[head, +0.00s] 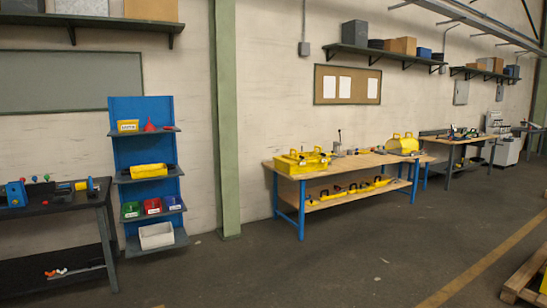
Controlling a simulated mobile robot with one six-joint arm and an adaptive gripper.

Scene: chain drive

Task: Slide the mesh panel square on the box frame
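A yellow box-shaped assembly (302,162) sits on the left end of a wooden-topped workbench (345,163) with blue legs. It has dark handles or knobs on top and may be the box frame; at this distance I cannot tell whether a mesh panel lies on it or whether it is square. A rounded yellow guard-like piece (404,145) stands at the right end of the same bench. My gripper is not in view.
Several yellow parts with black handles (350,192) lie on the bench's lower shelf. A blue rack (146,170) with bins stands left of a green column (227,120). A dark bench (50,203) is at far left, a pallet (528,275) at lower right. The floor (330,270) before the workbench is clear.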

